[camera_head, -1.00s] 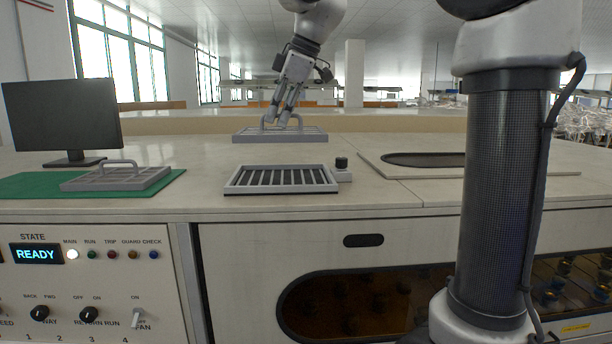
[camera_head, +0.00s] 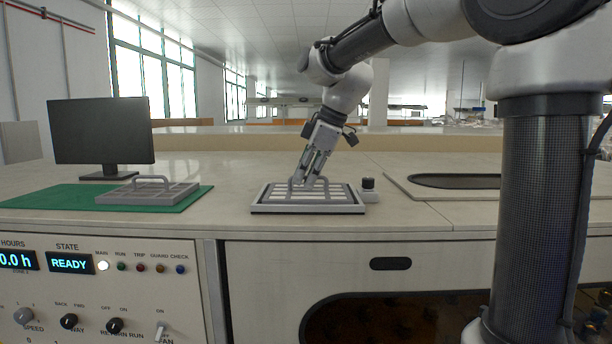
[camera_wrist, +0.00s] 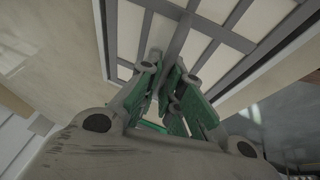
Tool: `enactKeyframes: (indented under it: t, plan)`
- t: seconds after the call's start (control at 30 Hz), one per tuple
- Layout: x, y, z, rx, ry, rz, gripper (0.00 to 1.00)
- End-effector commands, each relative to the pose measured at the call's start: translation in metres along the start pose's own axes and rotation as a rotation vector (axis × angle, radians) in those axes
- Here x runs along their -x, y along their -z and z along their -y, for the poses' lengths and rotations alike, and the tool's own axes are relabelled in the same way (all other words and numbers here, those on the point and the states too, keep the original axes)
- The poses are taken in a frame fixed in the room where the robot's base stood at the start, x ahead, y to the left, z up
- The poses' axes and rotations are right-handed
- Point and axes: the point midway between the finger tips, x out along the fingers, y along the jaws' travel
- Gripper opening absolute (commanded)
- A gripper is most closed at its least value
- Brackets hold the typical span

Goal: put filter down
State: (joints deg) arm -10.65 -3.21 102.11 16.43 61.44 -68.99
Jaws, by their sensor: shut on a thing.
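A grey filter with pale panels between its bars (camera_head: 327,194) is at the framed grille (camera_head: 308,212) on the counter. It lies level, within the frame's outline, and covers the dark slots. I cannot tell whether it is fully seated. My gripper (camera_head: 311,182) comes down from above and is shut on the filter's handle. In the wrist view, the fingers (camera_wrist: 165,85) are at the grey bar across the filter (camera_wrist: 205,28). The fingers hide part of the handle.
A second grey filter with a handle (camera_head: 148,194) lies on a green mat (camera_head: 50,198) at left, before a monitor (camera_head: 102,132). A small black knob (camera_head: 368,183) stands just right of the grille. A plate with a dark oval opening (camera_head: 455,181) lies farther right.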

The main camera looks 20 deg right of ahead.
Motion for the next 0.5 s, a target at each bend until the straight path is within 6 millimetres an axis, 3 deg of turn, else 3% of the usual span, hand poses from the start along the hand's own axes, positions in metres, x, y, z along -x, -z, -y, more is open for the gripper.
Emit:
enactKeyframes:
  t: [0.03,0.07,0.17,0.5]
  plan:
    - [-0.0015,-0.0006,0.0003,0.0,0.0,0.0,0.0]
    - [-0.0016,-0.0005,0.0003,0.0,0.0,0.0,0.11]
    - [-0.0013,-0.0005,0.0002,0.0,0.0,0.0,0.29]
    - [0.0006,0.0003,-0.0001,0.0,0.0,0.0,0.29]
